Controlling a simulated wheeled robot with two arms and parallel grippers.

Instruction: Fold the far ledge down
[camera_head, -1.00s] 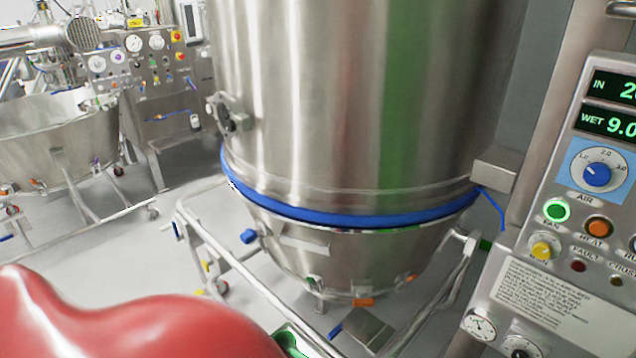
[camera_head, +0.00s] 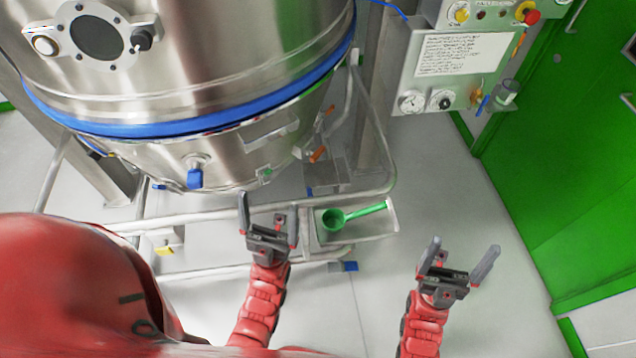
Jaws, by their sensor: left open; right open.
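A pale shallow tray-like ledge (camera_head: 380,230) sticks out level from the front rail of the bowl trolley, with a green scoop (camera_head: 350,215) lying on it. A flat grey plate (camera_head: 328,176) shows farther back beneath the bowl, partly behind the rail. I cannot tell for certain which of these is the far ledge. My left gripper (camera_head: 268,207) is open and empty, in front of the trolley just left of the tray-like ledge. My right gripper (camera_head: 463,250) is open and empty over clear floor, to the right of and nearer than that ledge.
The steel vessel (camera_head: 200,70) with its blue ring (camera_head: 200,125) stands above the tubular trolley frame (camera_head: 170,222). A control panel (camera_head: 450,60) is at the upper right. A green door (camera_head: 550,150) lies right. Floor between door and trolley is clear.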

